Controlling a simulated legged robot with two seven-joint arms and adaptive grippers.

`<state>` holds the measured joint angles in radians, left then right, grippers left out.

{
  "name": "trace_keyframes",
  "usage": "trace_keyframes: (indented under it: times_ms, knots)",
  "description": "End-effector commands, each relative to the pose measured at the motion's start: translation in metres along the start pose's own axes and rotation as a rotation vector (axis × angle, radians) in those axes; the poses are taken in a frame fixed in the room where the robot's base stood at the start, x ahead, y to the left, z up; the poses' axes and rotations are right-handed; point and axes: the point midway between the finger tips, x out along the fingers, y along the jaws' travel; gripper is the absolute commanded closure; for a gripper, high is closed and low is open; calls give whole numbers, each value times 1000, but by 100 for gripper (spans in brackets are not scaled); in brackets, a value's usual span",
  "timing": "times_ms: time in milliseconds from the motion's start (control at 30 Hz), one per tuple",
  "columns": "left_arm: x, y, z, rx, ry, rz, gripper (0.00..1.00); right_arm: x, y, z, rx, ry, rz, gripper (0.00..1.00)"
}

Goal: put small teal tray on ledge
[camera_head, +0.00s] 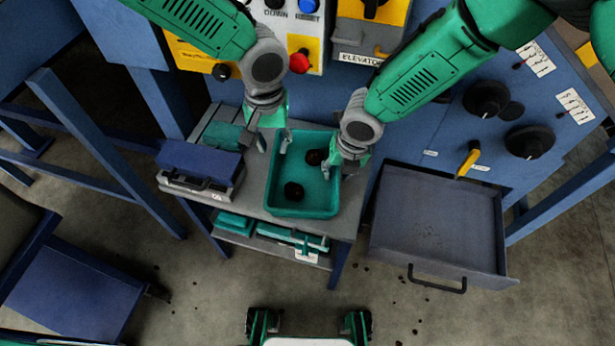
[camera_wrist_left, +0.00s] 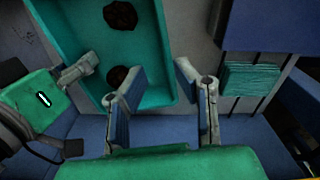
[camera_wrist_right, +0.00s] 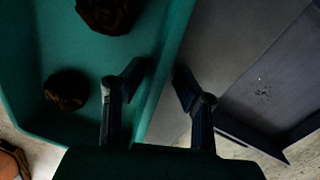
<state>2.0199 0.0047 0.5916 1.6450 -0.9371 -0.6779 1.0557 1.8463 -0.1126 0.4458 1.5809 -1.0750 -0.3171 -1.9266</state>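A teal tray (camera_head: 302,213) with two dark round lumps (camera_head: 293,190) in it stands on the grey bench top. My left gripper (camera_head: 273,146) is at its left rim near the back. In the left wrist view the open fingers (camera_wrist_left: 158,68) have the tray wall (camera_wrist_left: 178,85) between them, with gaps visible. My right gripper (camera_head: 339,166) is at the right rim. In the right wrist view its open fingers (camera_wrist_right: 157,70) stand either side of the tray's rim (camera_wrist_right: 172,48). Neither gripper visibly pinches the wall. I cannot tell which surface is the ledge.
A blue box on a grey case (camera_head: 200,165) sits left of the tray. A flat teal stack (camera_head: 222,135) lies behind it. More teal trays (camera_head: 292,236) are on the shelf below. An open grey drawer (camera_head: 437,220) juts out at right. The blue control panel (camera_head: 510,100) stands behind.

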Motion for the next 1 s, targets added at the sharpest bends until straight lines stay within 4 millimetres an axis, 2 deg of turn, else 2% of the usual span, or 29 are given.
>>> trace_keyframes:
  times_ms: [33,200,367,467,567,800,1000]
  knots:
    - [-12,0,-1,-2,3,0,74,0,0,0,0,0,0,73]
    - [-39,0,-1,-1,1,0,74,0,0,0,0,0,0,73]
    - [-51,0,-1,-1,-1,-1,74,-1,0,0,0,0,0,73]
    - [-53,0,0,0,-1,0,74,-8,0,1,0,-1,0,73]
    - [-53,0,0,0,-1,0,74,-24,0,2,1,-3,1,73]
    - [-53,0,0,0,-1,0,74,-76,0,2,1,-2,1,73]
    - [-53,0,-1,-1,-1,0,74,-107,0,2,1,0,0,73]
